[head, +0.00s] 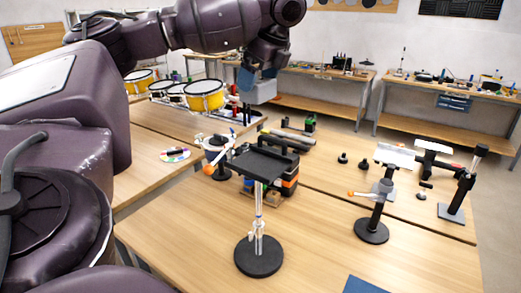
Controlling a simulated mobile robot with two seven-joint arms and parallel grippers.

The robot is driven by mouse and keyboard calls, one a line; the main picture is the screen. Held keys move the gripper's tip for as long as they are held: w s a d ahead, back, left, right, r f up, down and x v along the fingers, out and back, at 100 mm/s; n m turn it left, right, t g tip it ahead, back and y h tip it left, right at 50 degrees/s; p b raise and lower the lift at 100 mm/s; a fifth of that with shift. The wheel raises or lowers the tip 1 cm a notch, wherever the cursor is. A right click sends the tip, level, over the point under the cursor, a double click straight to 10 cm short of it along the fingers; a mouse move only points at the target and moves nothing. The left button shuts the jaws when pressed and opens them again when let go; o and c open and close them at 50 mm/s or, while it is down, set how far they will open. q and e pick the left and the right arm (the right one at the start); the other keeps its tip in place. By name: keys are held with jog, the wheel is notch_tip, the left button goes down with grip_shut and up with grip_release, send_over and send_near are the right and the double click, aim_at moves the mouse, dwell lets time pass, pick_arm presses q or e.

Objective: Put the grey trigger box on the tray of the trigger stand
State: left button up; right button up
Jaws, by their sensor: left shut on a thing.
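The grey trigger box (264,92) is in my left gripper (257,75) at the upper middle of the head view. The gripper points down and is shut on it, with the box hanging below the fingers. The trigger stand has a round black base (258,257), a pale upright post and a flat black tray (262,164) on top. The tray looks empty. The box shows above the tray in the picture and apart from it. My right gripper is not in view.
Another stand with an orange-tipped arm (371,231) is to the right. A black and orange case (290,183) sits behind the tray. Yellow drums (205,95) stand at the back left. A blue mat (364,285) lies at the front edge. Bare wood (195,235) lies left of the stand.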

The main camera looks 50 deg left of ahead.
pick_arm(q)
notch_tip(320, 180, down, 15)
jog(key=shift+r, duration=0.2)
jog(key=shift+f, duration=1.75)
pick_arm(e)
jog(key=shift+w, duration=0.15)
pick_arm(q)
jog(key=shift+f, duration=0.15)
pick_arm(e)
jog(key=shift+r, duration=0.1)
pick_arm(q)
jog(key=o, duration=0.8)
jog(key=v, duration=1.2)
jog(key=shift+b, duration=0.4)
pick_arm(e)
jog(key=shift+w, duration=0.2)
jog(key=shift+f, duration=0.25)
